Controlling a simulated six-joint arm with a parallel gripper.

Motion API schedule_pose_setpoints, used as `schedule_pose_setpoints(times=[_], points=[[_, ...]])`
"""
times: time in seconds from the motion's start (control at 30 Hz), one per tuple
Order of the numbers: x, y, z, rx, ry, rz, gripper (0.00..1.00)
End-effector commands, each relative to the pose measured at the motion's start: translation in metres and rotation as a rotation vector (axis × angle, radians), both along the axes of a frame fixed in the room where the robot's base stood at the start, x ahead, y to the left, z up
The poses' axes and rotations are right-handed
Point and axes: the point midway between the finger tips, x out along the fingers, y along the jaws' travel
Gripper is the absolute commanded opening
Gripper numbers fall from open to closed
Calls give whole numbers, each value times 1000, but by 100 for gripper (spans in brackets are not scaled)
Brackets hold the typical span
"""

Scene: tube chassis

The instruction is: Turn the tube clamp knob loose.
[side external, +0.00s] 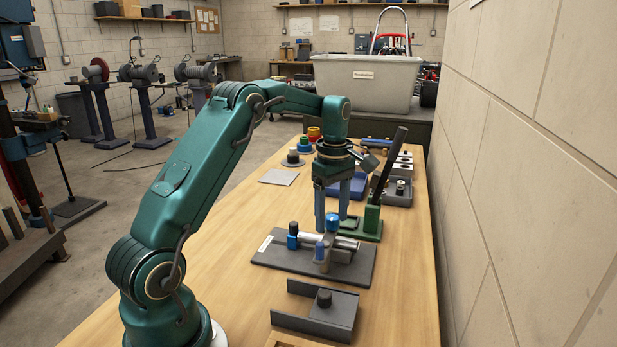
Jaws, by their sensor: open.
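The tube fixture is a dark grey base plate (275,262) on the wooden bench, with a silver tube (310,239) lying across it in blue and grey holders. A bright blue round knob (333,223) stands on top of the grey clamp. A dark knob (293,228) tops the blue holder at the tube's left end. I cannot tell for sure which of these is the tube clamp knob. My gripper (332,219) points down with its two blue-grey fingers apart. Its fingertips are close to the blue knob; whether they touch it is unclear.
A green toggle press with a tall black lever (390,160) stands just behind the fixture. A grey channel bracket with a knob (325,310) lies in front. A blue tray (357,187) and dark parts trays are behind. Bare bench lies left; a block wall is right.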

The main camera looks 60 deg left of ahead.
Motion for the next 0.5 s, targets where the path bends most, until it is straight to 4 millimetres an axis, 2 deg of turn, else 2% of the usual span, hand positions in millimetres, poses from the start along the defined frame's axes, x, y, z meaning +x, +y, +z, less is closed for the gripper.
schedule_pose_setpoints(times=[0.3, 0.5], points=[[1, 0, 36, 2, -4, 0, 67], [0, 0, 49, 0, -2, 0, 67]])
